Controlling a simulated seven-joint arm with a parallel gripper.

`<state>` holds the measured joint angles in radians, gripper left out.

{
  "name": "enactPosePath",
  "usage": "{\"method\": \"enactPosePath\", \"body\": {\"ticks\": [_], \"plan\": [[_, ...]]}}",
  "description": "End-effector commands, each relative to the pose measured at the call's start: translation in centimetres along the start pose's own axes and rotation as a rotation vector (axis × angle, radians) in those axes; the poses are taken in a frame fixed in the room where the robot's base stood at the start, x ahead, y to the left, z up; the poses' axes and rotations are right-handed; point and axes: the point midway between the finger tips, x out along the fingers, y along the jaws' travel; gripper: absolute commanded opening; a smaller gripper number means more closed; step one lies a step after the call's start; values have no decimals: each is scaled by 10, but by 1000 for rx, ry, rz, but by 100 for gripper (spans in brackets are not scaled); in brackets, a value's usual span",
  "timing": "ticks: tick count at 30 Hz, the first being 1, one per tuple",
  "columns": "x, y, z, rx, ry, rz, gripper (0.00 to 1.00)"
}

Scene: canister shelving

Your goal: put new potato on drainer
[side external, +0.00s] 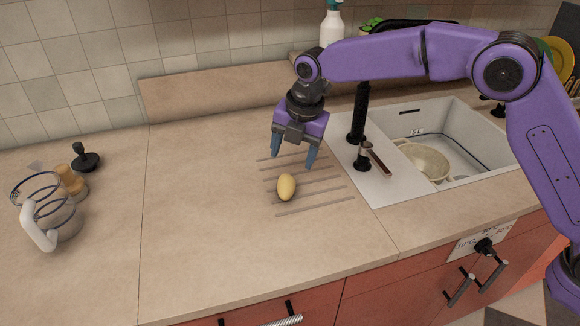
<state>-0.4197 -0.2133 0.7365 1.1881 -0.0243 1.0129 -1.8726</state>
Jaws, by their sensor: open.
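The new potato (286,187) is a small yellow oval. It lies on the left part of the drainer (318,204), a set of parallel grooves in the beige counter left of the sink. My gripper (294,159) is open and empty, with its blue fingers pointing down. In the picture it is just above the potato, and the fingers appear apart from it. No part of the potato is hidden by the gripper.
A sink (455,130) with a bowl (425,160) in it is on the right, with a black faucet (359,115) beside it. A spray bottle (331,25) stands behind. A glass jug (48,212) stands at far left. The counter's left middle is clear.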

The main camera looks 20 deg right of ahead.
Motion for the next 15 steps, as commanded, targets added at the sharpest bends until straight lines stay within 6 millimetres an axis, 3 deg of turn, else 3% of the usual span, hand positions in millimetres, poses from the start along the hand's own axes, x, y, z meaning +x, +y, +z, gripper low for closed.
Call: {"method": "enactPosePath", "body": {"ticks": [6,15], "plan": [[-28,0,0,1,0,2,69],[-34,0,0,1,0,0,69]]}}
